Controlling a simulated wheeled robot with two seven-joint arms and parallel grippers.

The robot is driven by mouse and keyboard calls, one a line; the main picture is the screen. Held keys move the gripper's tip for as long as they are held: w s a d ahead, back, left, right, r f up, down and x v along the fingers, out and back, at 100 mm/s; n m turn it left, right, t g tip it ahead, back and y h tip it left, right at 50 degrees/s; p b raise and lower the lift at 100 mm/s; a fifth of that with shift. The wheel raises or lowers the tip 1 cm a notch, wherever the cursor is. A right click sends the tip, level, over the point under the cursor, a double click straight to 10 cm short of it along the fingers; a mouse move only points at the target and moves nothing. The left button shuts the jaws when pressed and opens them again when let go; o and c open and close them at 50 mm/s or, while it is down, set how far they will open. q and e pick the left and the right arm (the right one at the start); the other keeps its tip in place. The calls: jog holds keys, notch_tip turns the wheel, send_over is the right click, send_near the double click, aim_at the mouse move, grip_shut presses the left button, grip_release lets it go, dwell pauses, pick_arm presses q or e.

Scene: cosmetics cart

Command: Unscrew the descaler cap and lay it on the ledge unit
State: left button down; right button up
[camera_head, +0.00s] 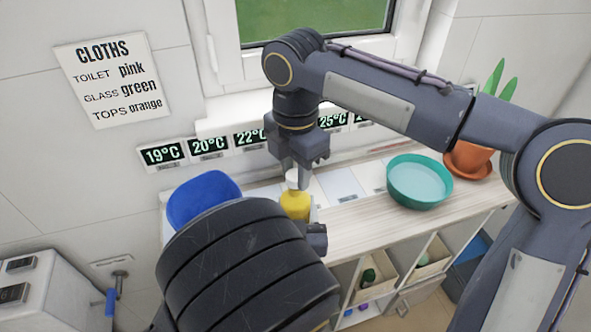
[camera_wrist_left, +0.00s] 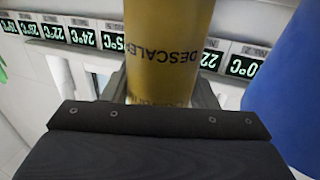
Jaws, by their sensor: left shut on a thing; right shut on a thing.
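The descaler bottle (camera_head: 295,205) is yellow and upright above the ledge unit (camera_head: 365,219), a low unit with a pale wooden top. My left gripper (camera_head: 309,216) is shut on the bottle's body, mostly hidden behind my left arm. In the left wrist view the bottle (camera_wrist_left: 168,50) fills the middle, its DESCALER label upside down, between the fingers of my left gripper (camera_wrist_left: 160,92). The white cap (camera_head: 292,176) shows at the bottle's top. My right gripper (camera_head: 297,172) points down and is shut on the cap. I cannot tell whether the cap is still threaded.
A teal bowl (camera_head: 419,182) and a plant in a terracotta pot (camera_head: 468,160) stand to the right. Bare wooden top lies between bottle and bowl. Temperature signs (camera_head: 209,148) line the wall behind.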

aim_at(295, 175)
jog(key=shift+r, duration=2.05)
pick_arm(q)
jog(key=shift+c, duration=2.4)
grip_release()
jog(key=shift+s, duration=0.15)
